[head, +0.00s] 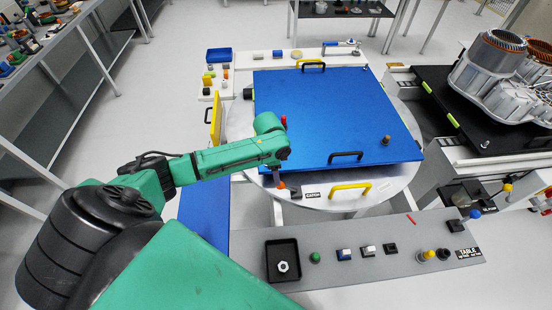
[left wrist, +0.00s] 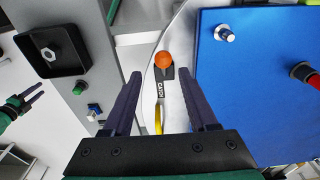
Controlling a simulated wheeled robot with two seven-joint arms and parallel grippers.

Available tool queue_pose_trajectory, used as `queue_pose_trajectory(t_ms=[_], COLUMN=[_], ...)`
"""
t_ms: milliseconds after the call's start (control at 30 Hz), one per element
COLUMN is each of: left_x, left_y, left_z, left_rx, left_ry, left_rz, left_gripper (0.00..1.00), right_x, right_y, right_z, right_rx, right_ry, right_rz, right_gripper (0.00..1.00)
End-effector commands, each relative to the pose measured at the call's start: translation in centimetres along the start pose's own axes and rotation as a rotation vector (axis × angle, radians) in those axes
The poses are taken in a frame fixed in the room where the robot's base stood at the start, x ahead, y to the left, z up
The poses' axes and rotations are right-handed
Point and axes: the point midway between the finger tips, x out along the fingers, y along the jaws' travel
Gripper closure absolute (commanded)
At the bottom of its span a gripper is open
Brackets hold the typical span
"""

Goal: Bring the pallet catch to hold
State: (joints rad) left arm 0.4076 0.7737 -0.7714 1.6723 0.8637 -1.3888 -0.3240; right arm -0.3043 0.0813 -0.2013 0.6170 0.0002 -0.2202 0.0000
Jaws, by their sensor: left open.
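The pallet catch is a small dark lever with an orange ball knob (left wrist: 163,60) and a label reading CATCH. In the head view its label (head: 312,195) shows on the front rim of the round white table, with the orange knob (head: 282,185) just left of it. My left gripper (left wrist: 159,76) is open above the catch, its two fingers on either side of the knob and label, apart from both in the picture. The blue pallet (head: 335,115) lies on the round table behind the catch. My right gripper (left wrist: 32,101) shows small at the left wrist view's edge, fingers apart.
A yellow handle (head: 350,188) stands right of the catch. A black pallet handle (head: 345,156) and a red knob (head: 283,120) rise nearby. A grey shelf in front carries a black tray with a nut (head: 283,267), a green button (head: 315,258) and several switches.

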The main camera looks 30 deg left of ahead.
Motion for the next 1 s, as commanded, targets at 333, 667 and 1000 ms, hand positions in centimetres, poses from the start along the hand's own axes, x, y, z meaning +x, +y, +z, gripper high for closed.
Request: queue_pose_trajectory(t_ms=[333, 667, 1000], left_x=[3.2, 5.7, 7.1], left_y=[-0.1, -0.1, -0.1], left_z=[0.1, 0.1, 0.0], left_rx=[-0.001, -0.001, -0.001], left_ry=[0.000, 0.000, 0.000], left_rz=[-0.002, -0.002, -0.003], left_gripper=[0.41, 0.41, 0.41], right_x=[1.4, 4.0, 5.8], right_y=[0.6, -0.4, -0.5], right_z=[0.0, -0.7, 0.1], right_rx=[0.000, 0.005, 0.003], right_ry=[0.001, 0.018, 0.007], right_rz=[0.008, -0.004, -0.005], right_gripper=[0.50, 0.50, 0.50])
